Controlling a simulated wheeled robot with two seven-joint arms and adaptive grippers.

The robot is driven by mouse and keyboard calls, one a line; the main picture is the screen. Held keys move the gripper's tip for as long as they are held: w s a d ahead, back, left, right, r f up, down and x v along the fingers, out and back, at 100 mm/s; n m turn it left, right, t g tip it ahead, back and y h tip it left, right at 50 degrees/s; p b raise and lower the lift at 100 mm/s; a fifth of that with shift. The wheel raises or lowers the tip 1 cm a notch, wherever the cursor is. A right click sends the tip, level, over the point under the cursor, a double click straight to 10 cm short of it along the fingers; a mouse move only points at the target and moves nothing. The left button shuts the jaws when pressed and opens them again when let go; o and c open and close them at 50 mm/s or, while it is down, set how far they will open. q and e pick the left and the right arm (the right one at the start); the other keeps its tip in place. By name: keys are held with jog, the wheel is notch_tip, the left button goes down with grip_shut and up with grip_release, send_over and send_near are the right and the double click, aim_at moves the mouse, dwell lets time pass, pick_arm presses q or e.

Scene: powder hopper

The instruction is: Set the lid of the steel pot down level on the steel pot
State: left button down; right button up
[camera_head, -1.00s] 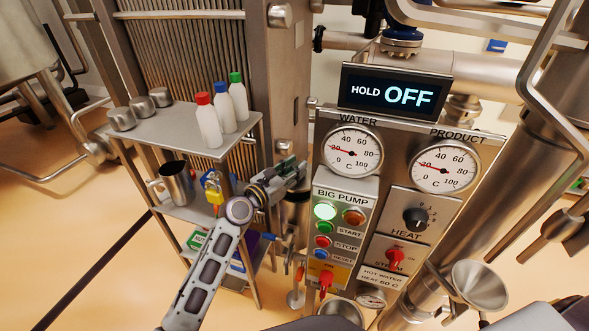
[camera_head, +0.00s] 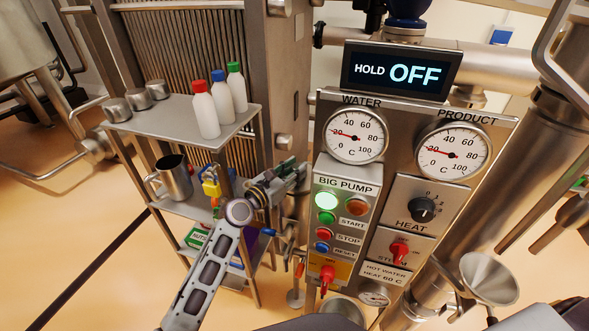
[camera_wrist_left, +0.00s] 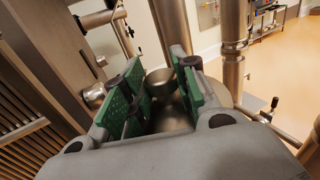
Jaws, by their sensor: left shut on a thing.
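My left gripper (camera_head: 290,178) is in the middle of the head view, just left of the control panel. In the left wrist view its green-padded fingers (camera_wrist_left: 155,92) stand apart around a round, dull steel piece (camera_wrist_left: 163,84), which I take for the lid of the steel pot. The fingers hide much of it, and I cannot tell its tilt. Below the gripper, a steel cylinder (camera_head: 296,214) shows partly. It may be the steel pot, but its top is hidden. My right gripper is not in view.
The control panel (camera_head: 378,160) with gauges and knobs stands close right of the gripper. A shelf rack (camera_head: 180,130) at left holds steel cups, bottles and a steel jug (camera_head: 174,177). A ribbed steel unit (camera_head: 195,50) stands behind. A steel funnel (camera_head: 488,278) is at lower right.

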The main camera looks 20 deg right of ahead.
pick_arm(q)
jog(key=shift+f, duration=0.15)
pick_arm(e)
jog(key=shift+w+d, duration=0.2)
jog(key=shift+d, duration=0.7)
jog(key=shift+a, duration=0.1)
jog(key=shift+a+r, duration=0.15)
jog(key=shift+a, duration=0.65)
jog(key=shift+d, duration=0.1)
pick_arm(q)
jog(key=shift+p, duration=0.3)
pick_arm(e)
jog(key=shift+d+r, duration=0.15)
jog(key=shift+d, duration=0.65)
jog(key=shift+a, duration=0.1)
